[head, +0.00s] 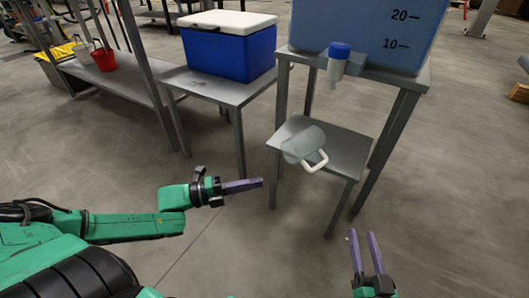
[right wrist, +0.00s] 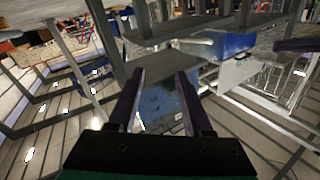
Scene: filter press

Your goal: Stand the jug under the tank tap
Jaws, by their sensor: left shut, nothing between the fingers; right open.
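The jug (head: 303,144) is pale and translucent with a white handle. It sits on the low grey shelf (head: 345,147) of the tank stand and looks tipped over, with its handle toward the front right. The blue tank (head: 362,30) stands on the stand's top. Its tap (head: 338,65), with a blue cap, hangs at the front above the shelf. My left gripper (head: 261,183) is shut and empty, left of the shelf and apart from the jug. My right gripper (head: 362,233) is open and empty in front of the stand; its fingers also show in the right wrist view (right wrist: 160,80).
A blue cooler with a white lid (head: 228,45) stands on a grey table (head: 205,90) to the left. Further left a bench holds a red bucket (head: 104,59). The stand's legs (head: 345,208) flank the shelf. The floor in front is clear.

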